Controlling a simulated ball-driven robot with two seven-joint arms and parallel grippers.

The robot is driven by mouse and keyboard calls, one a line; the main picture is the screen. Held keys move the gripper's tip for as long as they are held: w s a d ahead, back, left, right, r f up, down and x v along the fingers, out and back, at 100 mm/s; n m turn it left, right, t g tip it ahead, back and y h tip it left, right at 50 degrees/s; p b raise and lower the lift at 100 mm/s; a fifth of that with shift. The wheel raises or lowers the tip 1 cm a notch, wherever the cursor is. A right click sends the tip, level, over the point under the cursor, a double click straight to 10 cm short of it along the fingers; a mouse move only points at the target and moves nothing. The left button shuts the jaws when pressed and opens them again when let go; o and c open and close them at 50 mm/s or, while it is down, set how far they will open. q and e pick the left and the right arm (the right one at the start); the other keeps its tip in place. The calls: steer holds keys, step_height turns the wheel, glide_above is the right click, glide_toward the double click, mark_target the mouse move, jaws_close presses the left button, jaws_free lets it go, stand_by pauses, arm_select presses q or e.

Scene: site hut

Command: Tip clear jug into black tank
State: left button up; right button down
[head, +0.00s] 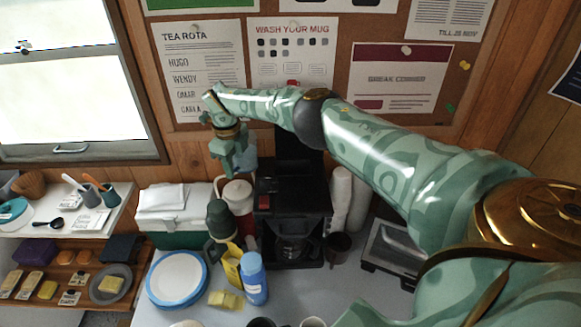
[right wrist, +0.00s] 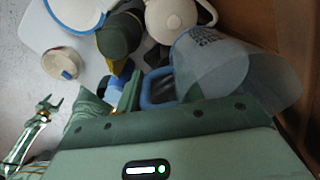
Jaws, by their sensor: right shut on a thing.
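The clear jug (right wrist: 240,72) is pale blue and see-through, with a blue handle (right wrist: 158,90). In the head view it is a small bluish patch (head: 247,159) mostly hidden by my right gripper (head: 235,166). That gripper is shut on the jug's handle and holds it in the air above the counter. The black tank (head: 297,143) seems to be the dark upper back part of the black coffee machine (head: 290,197); the jug is to its left, apart from it. My arm hides part of the tank. A small green and gold gripper-like part (right wrist: 45,112), probably my left, shows in the right wrist view.
A green flask (head: 220,218), a cream lidded pot (head: 238,195), a blue bottle (head: 253,278) and blue-rimmed plates (head: 177,279) crowd the counter left of the machine. White cup stacks (head: 341,195) stand to its right. The cork board (head: 345,112) is close behind.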

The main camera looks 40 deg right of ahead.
steer(key=shift+s+d+r+t+y+p, duration=0.15)
steer(key=shift+d+r+t+y+p, duration=0.2)
steer(key=shift+p, duration=0.6)
steer(key=shift+s+r+t+y+p, duration=0.15)
steer(key=shift+r+y+p, duration=0.25)
steer(key=shift+p, duration=0.5)
steer(key=shift+s+d+r+t+y+p, duration=0.2)
steer(key=shift+r+y+p, duration=0.2)
steer(key=shift+p, duration=0.55)
steer(key=shift+d+r+p, duration=0.2)
steer(key=shift+p, duration=0.15)
steer(key=shift+s+d+t+y, duration=0.15)
steer(key=shift+s+t+y, duration=0.05)
steer(key=shift+t+y, duration=0.25)
step_height(320, 180, up, 19)
steer(key=t+y+p, duration=0.1)
steer(key=t+y, duration=0.3)
steer(key=y, duration=0.2)
glide_above(241, 155)
steer(key=s+d, duration=0.3)
steer(key=shift+a+f, duration=0.1)
steer(key=shift+a, duration=0.15)
